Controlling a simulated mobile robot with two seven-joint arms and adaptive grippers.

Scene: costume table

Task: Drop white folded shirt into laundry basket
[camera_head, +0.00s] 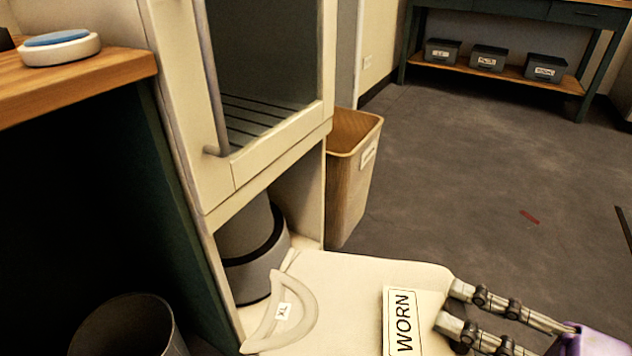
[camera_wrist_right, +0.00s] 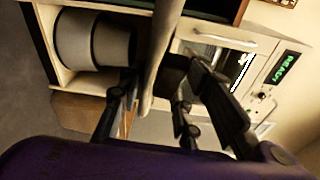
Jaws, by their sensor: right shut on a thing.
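The white folded shirt (camera_head: 345,290) has an XL collar label and a WORN tag. It is at the bottom middle of the head view, held up in front of the cabinet. My right gripper (camera_head: 452,308) is shut on its right edge. In the right wrist view the shirt (camera_wrist_right: 160,55) shows edge-on between the fingers (camera_wrist_right: 160,85). A tan, wood-look bin (camera_head: 352,185) with a label stands beyond the shirt, beside the cabinet; it looks like the laundry basket. Its inside bottom is hidden. My left gripper is not in view.
A cream cabinet (camera_head: 262,165) with a glass door stands left of the bin, a grey cylinder (camera_head: 250,255) in its lower bay. A dark round bin (camera_head: 130,325) is at bottom left. A wooden counter (camera_head: 75,85) is at left. The floor (camera_head: 470,180) at right is mostly clear.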

